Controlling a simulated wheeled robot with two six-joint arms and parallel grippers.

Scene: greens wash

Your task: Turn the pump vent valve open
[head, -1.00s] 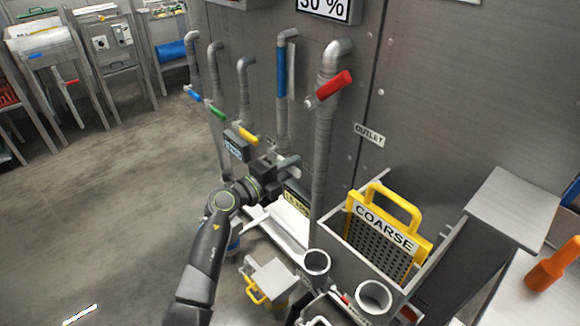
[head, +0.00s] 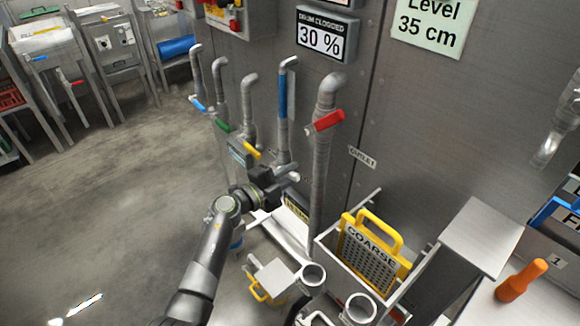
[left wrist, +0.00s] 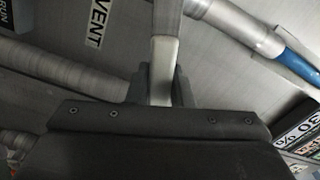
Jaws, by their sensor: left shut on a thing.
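A VENT label (left wrist: 100,25) shows at the upper left of the left wrist view. My left gripper (left wrist: 160,85) is shut on a flat light-grey bar (left wrist: 165,48), which runs up out of that view. In the head view, my left gripper (head: 283,173) is at the lower end of the pipe with the blue lever (head: 283,97). That blue lever lies upright along its pipe, and a blue part also shows in the wrist view (left wrist: 290,62). The gripper hides the held part in the head view, so its link to the valve is unclear. My right gripper is out of view.
Pipes with blue (head: 198,103), green (head: 222,125) and yellow (head: 252,151) levers stand left; a red lever (head: 328,121) is right. A COARSE screen (head: 371,245) sits in a bin below. The floor (head: 90,200) at left is clear.

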